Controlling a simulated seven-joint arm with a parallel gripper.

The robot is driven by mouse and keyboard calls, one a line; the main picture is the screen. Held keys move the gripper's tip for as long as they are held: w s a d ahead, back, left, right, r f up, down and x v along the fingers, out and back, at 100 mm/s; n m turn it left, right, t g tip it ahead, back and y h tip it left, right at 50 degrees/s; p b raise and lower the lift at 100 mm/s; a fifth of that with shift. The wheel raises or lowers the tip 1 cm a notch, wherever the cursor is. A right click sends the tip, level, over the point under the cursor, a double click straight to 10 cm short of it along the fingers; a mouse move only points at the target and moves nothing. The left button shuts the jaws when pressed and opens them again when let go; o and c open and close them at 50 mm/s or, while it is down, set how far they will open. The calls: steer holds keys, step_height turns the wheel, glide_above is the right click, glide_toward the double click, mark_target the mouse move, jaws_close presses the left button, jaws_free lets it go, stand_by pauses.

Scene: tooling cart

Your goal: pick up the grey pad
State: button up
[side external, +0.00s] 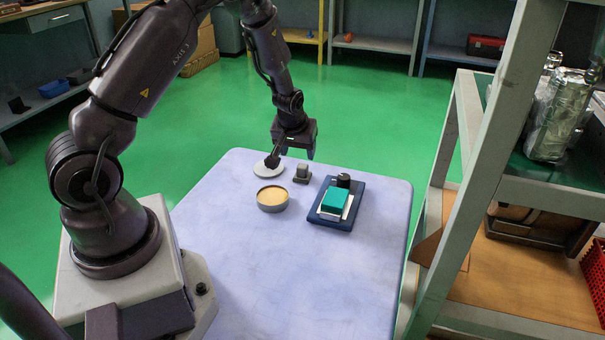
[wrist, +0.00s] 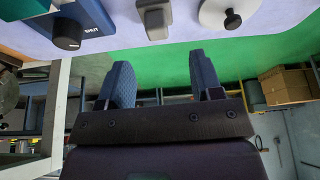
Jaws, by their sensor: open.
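A small grey block (side external: 302,173), the likeliest grey pad, stands on the pale table between a round disc and a blue base. It also shows at the top of the wrist view (wrist: 154,18), partly cut off. My gripper (side external: 292,156) is open and empty, near the table's far edge, above and beyond the block. In the wrist view its two fingers (wrist: 160,70) are spread, with nothing between them; the block lies beyond the tips, apart from them. The pale grey disc (side external: 265,171) has a knob, seen in the wrist view (wrist: 232,18).
A tin with yellow contents (side external: 271,199) stands nearer. A dark blue base (side external: 330,222) at right carries a teal block (side external: 334,199) and a black knob (side external: 343,180). The table's near half (side external: 300,280) is clear. A shelf rack (side external: 470,150) stands right of the table.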

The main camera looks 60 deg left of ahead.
mark_target(303, 165)
steer(key=x, duration=0.8)
steer(key=shift+w+f, duration=0.1)
steer(key=shift+w, duration=0.05)
steer(key=c, duration=0.7)
steer(key=shift+r, duration=0.65)
steer(key=s+d+r, duration=0.7)
steer(key=s+r, duration=0.4)
steer(key=s, duration=0.1)
steer(key=shift+r, duration=0.4)
steer(key=shift+o, duration=0.4)
